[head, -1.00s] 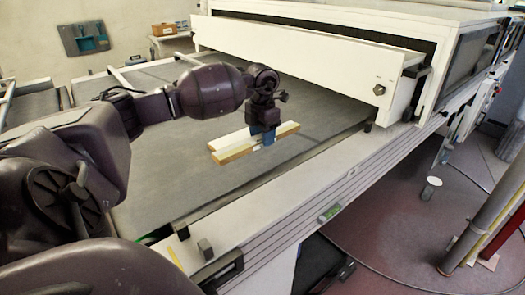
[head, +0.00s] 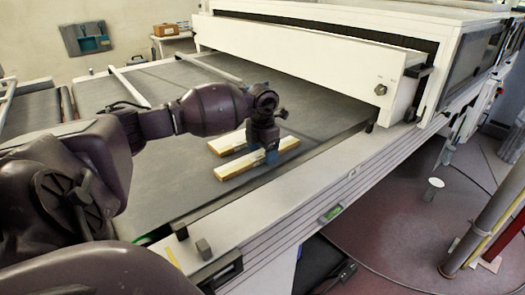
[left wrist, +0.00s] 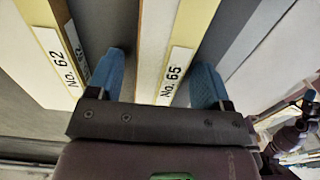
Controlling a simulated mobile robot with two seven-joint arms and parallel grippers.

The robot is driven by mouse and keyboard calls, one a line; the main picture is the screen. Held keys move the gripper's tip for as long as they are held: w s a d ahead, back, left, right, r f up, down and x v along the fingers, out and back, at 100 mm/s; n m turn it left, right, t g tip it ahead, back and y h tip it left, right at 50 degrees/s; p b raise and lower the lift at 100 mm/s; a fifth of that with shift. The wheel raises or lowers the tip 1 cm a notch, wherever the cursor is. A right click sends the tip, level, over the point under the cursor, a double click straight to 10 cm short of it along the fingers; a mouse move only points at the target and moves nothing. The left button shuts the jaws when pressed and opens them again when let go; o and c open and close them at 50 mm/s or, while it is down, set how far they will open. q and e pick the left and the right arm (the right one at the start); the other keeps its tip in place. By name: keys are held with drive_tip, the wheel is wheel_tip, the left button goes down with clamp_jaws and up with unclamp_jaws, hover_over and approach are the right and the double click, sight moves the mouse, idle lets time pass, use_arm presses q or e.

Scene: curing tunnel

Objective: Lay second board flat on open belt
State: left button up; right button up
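The second board, labelled No. 65 (left wrist: 180,60), is cream with a yellow edge strip. In the head view this nearer board (head: 235,168) lies flat on the grey belt (head: 175,180). The other board, No. 62 (left wrist: 45,50), lies roughly parallel behind it (head: 222,145), with a narrow strip of belt between them. My left gripper (head: 265,156) is down at the second board. In the left wrist view its blue fingers (left wrist: 160,88) stand either side of No. 65, with a small gap at the left finger; contact at the right finger is unclear.
The white tunnel hood (head: 290,58) stands behind the boards, its opening dark beneath the front panel. A white side rail (head: 310,192) runs along the belt's near edge. Thin bars (head: 130,88) cross the belt at left. Bare belt lies left of the boards.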

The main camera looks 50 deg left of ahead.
sight(263, 153)
use_arm(q)
drive_tip(key=shift+r, duration=0.65)
wheel_tip(263, 153, up, 11)
drive_tip(key=p, duration=0.1)
idle(0.4)
idle(0.5)
